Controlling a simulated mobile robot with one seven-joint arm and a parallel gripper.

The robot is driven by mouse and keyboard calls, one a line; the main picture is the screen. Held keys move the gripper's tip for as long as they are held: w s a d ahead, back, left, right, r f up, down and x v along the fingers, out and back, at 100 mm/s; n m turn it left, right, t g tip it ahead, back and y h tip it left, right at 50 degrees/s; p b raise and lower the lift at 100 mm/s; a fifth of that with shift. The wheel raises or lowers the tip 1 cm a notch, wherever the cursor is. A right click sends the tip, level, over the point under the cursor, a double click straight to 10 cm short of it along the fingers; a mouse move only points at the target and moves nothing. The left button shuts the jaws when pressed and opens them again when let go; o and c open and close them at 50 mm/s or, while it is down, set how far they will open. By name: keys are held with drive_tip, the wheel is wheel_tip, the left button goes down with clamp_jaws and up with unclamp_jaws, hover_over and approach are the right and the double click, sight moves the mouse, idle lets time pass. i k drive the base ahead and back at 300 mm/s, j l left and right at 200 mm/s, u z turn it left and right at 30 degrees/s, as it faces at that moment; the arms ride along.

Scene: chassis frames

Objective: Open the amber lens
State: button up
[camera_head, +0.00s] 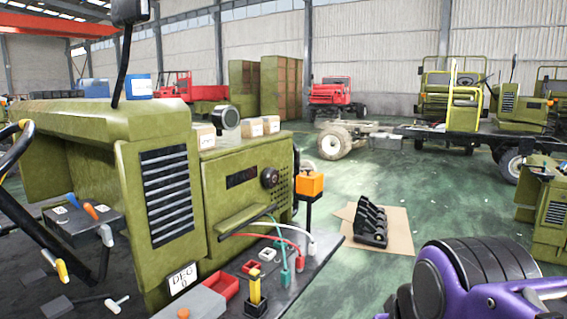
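The amber lens (310,184) is an orange, box-shaped cover with a small dark knob on top. It sits upright on a dark post at the front right corner of the green vehicle body (245,180). From this angle it appears closed, and any hinge or catch is too small to make out. A purple and black part of my arm fills the bottom right corner, well apart from the lens. My gripper's fingers are not in view.
Red trays (221,284) and a yellow part (255,287) sit on the dark deck. A black rack (370,222) lies on cardboard (398,230) to the right. Green floor (430,205) beyond is open.

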sight(309, 183)
drive_tip(key=i+l+u, duration=0.15)
drive_tip(key=i+l, duration=0.3)
drive_tip(key=i+l+u, duration=0.15)
drive_tip(key=i+l, duration=0.4)
drive_tip(key=i+l+u, duration=0.15)
drive_tip(key=i+l, duration=0.35)
drive_tip(key=i+l+u, duration=0.15)
drive_tip(key=i+l, duration=0.25)
drive_tip(key=l, duration=0.3)
